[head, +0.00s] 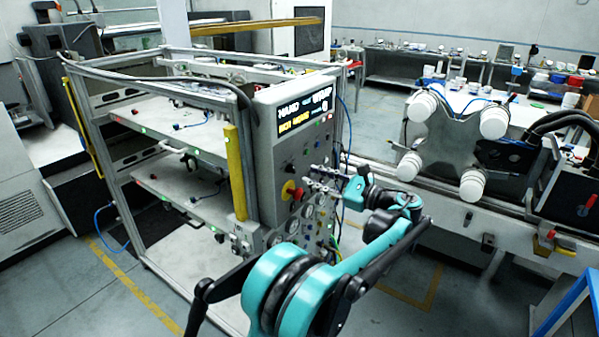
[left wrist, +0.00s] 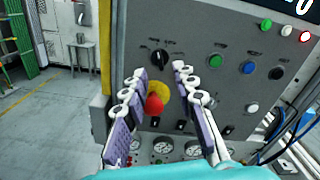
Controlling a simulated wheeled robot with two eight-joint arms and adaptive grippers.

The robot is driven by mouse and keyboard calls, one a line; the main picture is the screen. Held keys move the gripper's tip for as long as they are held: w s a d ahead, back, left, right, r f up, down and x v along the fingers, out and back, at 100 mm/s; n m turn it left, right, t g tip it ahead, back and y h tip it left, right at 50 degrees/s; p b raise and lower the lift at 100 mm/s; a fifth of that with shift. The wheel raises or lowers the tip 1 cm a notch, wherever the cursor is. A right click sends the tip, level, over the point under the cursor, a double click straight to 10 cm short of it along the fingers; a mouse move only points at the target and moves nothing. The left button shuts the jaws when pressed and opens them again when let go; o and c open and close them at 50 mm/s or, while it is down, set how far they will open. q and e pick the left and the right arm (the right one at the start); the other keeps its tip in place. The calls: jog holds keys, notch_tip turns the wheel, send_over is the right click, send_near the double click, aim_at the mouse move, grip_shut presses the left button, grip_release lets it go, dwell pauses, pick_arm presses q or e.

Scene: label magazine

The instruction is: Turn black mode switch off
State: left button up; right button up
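A black rotary switch (left wrist: 159,58) with a pale pointer mark sits on the grey control panel (head: 265,146) and is the likely mode switch; its label is too small to read. Just below it is a red emergency button on a yellow disc (left wrist: 163,90), also seen in the head view (head: 290,190). My left gripper (left wrist: 160,70) is open and empty, with one finger on each side of the switch and button. The fingertips appear short of the switch; contact cannot be told. In the head view the left gripper (head: 318,178) is in front of the panel. My right gripper is not in view.
Green (left wrist: 214,60), blue (left wrist: 248,68) and black (left wrist: 276,73) buttons lie right of the switch. Small black switches (left wrist: 181,125) and gauges (left wrist: 163,146) lie below. A yellow post (head: 235,172) stands at the panel's left edge. Cables (left wrist: 290,130) hang at the right.

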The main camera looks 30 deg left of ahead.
aim_at(294, 170)
pick_arm(q)
jog(key=a, duration=0.3)
jog(key=a+b, duration=0.1)
jog(key=a, duration=0.1)
jog(key=shift+w+a, duration=0.2)
jog(key=shift+a, duration=0.2)
grip_shut()
